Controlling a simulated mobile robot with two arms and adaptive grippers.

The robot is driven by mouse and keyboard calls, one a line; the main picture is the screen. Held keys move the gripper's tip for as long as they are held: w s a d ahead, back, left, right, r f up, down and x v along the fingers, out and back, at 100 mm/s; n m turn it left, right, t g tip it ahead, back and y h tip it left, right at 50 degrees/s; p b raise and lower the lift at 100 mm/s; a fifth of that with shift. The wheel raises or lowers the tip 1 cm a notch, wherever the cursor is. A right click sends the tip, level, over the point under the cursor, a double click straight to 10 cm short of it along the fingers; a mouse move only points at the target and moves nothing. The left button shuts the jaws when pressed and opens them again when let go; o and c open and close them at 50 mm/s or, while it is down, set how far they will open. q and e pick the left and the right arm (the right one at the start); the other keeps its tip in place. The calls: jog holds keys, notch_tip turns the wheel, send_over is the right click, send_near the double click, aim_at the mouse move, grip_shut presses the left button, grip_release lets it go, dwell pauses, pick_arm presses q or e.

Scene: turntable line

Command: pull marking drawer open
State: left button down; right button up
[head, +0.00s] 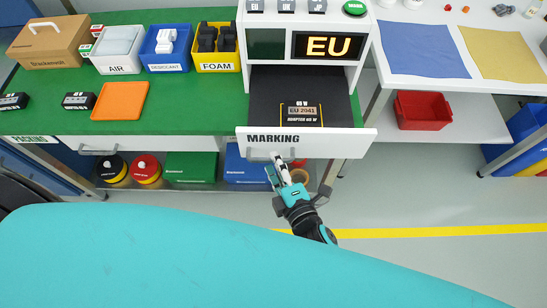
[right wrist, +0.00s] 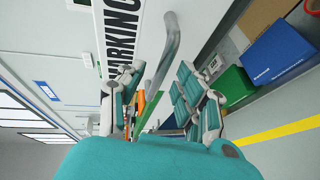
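The marking drawer (head: 345,143) stands open below the EU display, its white front pulled toward me. Inside its dark tray lies an adapter (head: 302,111) with an "EU 2041" label. A grey bar handle (head: 258,153) sits on the drawer front under the MARKING label; it also shows in the right wrist view (right wrist: 168,48). My right gripper (head: 279,172) is at this handle. In the right wrist view its fingers (right wrist: 158,98) are apart, with the handle reaching between them and gaps visible. I cannot tell whether they touch it. My left gripper is out of view.
Green worktop (head: 200,117) holds bins and an orange tray (head: 120,101). A packing drawer handle (head: 97,151) is at left. Boxes and tape stand on the shelf below. A red bin (head: 423,110) is at right. Grey floor with a yellow line (head: 430,232) is clear at lower right.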

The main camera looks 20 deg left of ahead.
jog(key=v, duration=1)
jog(key=shift+a, duration=0.1)
jog(key=s+d+f+m+g+h, duration=0.1)
jog(key=d+f+m+g+h, duration=0.35)
jog(key=f, duration=1.05)
jog(key=s+d+f+m+h, duration=0.15)
jog(key=d+f+m, duration=0.45)
jog(key=d+f, duration=0.65)
jog(key=s+d+f+m+g+h, duration=0.2)
jog(key=s+d+f+m, duration=0.3)
jog(key=s+f, duration=0.4)
jog(key=s+d+f+m+g+h, duration=0.2)
jog(key=s+d+f+m+g, duration=0.2)
jog(key=s+f+m, duration=0.3)
jog(key=s+f, duration=0.2)
jog(key=s, duration=0.2)
jog(key=shift+d+g, duration=0.35)
jog(key=shift+d, duration=0.05)
